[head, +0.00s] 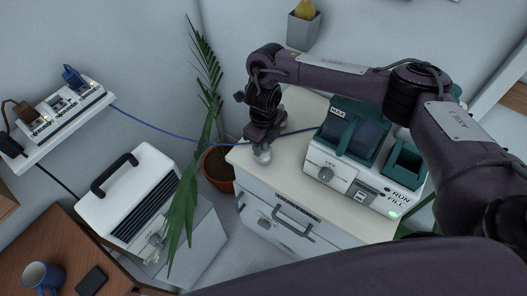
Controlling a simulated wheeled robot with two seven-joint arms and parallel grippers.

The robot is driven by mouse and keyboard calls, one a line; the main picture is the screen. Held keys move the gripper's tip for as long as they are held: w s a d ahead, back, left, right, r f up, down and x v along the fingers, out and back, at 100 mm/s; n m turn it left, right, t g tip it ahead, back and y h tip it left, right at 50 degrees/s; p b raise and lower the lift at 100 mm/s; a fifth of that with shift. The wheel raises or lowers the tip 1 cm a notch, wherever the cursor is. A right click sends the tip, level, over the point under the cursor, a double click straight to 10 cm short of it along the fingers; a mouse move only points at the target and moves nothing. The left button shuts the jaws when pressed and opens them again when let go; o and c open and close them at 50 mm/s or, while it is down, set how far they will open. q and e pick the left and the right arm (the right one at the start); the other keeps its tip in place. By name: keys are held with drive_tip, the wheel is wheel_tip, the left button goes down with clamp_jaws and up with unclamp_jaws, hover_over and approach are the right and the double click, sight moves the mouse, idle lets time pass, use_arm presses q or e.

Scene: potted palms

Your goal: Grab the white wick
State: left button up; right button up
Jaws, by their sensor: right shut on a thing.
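My right gripper (262,149) points down at the left edge of the cream top of a white cabinet. It is shut on a small whitish, glassy-looking thing (262,157). Most of this thing is hidden by the fingers, and I cannot tell whether it is the white wick. No other thing that is clearly a white wick shows. My left gripper is not in view.
A white-and-green machine (340,165) stands on the cabinet (285,180), right of the gripper. A blue cord (170,132) runs from a power strip (60,112) to the cabinet top. A potted palm (217,165) stands close left; a white box (130,200) is further left.

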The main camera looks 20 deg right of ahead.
drive_tip(key=c, duration=0.3)
drive_tip(key=shift+r, duration=0.15)
